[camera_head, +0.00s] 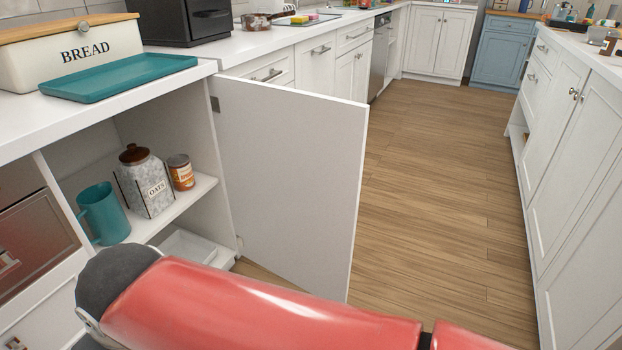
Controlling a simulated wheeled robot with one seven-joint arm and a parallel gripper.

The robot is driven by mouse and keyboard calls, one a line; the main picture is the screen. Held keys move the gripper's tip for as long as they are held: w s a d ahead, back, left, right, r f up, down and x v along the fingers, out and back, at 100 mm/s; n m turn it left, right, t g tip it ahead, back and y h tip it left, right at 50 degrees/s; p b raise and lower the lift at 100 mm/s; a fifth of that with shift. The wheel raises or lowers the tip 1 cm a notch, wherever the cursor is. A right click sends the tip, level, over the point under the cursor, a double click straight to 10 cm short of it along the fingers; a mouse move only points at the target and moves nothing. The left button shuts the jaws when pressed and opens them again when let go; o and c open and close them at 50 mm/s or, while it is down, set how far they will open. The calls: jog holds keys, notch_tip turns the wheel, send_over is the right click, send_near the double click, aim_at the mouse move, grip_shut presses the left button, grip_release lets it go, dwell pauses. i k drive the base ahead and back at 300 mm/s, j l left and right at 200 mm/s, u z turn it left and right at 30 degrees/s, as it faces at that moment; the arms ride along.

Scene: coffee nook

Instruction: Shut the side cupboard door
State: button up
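The side cupboard door (290,170) is a white panel. It stands wide open, hinged at the right side of the cupboard opening and sticking out over the floor. The open cupboard shows a shelf (165,222) with a teal mug (103,214), an oats jar (146,182) and a small orange-labelled can (181,173). A white tray or box (186,250) sits below the shelf. My red arm crosses the bottom of the view, in front of the cupboard and the door's lower part. My gripper is not in view, and the door's lower edge is partly hidden.
A teal tray (120,77) and a bread bin (68,54) stand on the counter above the cupboard. A drawer front or appliance (35,240) is left of the opening. Wooden floor (435,190) is clear right of the door, up to white cabinets (570,160) opposite.

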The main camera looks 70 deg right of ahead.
aim_at(293, 161)
jog(key=k+l, duration=0.1)
jog(key=l, duration=0.3)
jog(key=k+l+u, duration=0.1)
jog(key=l, duration=0.3)
jog(key=k+l, duration=0.15)
jog(key=l, duration=0.25)
jog(key=k+l+u, duration=0.1)
jog(key=l, duration=0.3)
jog(key=k+l, duration=0.15)
jog(key=l, duration=0.2)
jog(key=k+l+u, duration=0.1)
jog(key=l, duration=0.3)
jog(key=k+l, duration=0.15)
jog(key=l, duration=0.2)
jog(key=k+l+u, duration=0.15)
jog(key=l, duration=0.25)
jog(key=i+l+u, duration=0.1)
jog(key=l+u, duration=0.15)
jog(key=l, duration=0.35)
jog(key=i+l+u, duration=0.1)
jog(key=l+u, duration=0.15)
jog(key=l, duration=0.35)
jog(key=k+l+u, duration=0.25)
jog(key=k, duration=0.25)
